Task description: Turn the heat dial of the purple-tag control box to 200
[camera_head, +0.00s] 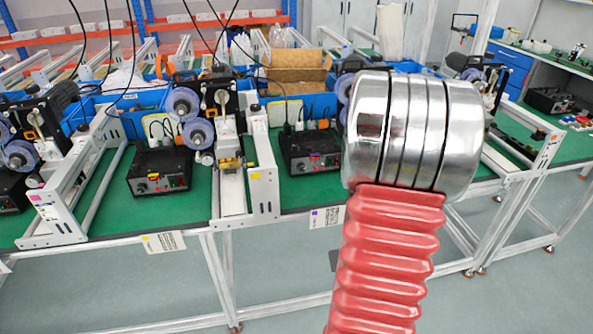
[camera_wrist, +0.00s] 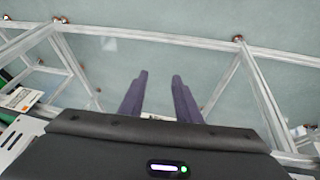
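A tag with a purple square (camera_head: 327,216) hangs on the table's front edge. Above it on the green table stands a black control box (camera_head: 311,151) with a small lit display on its front. Its dial is too small to read, and my arm covers the area just right of the box. My gripper (camera_wrist: 160,95) shows in the wrist view with its two dark fingers apart and nothing between them, over the floor. In the head view my gripper is hidden behind my arm.
Another black control box (camera_head: 158,171) stands to the left, above a yellow-marked tag (camera_head: 164,242). A white-framed machine (camera_head: 262,165) with blue rolls stands between the two boxes. Blue bins and a cardboard box (camera_head: 296,66) are behind. The floor (camera_head: 285,280) below the table is open.

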